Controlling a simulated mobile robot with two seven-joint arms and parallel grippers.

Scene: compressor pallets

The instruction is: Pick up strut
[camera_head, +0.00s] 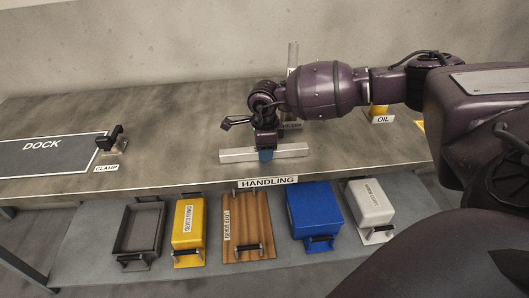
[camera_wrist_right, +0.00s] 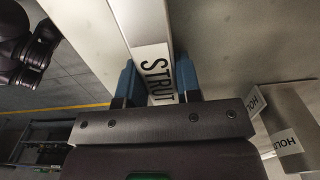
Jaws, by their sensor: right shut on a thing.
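The strut (camera_head: 238,156) is a long pale square bar lying level along the front part of the workbench top in the head view. My right gripper (camera_head: 265,154) comes down on it from above and is shut around its middle. In the right wrist view the strut (camera_wrist_right: 146,30), with its black STRUT label, runs between the two blue fingers of my right gripper (camera_wrist_right: 158,88). I cannot tell whether the strut touches the bench or is slightly raised. My left gripper is not in view.
A dark DOCK mat (camera_head: 50,158) and a black clamp (camera_head: 110,139) are on the left of the bench. An upright clear post (camera_head: 293,56) stands behind my right arm. An OIL label (camera_head: 383,119) is at right. Several trays and guards, including a blue box (camera_head: 315,208), sit on the lower shelf.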

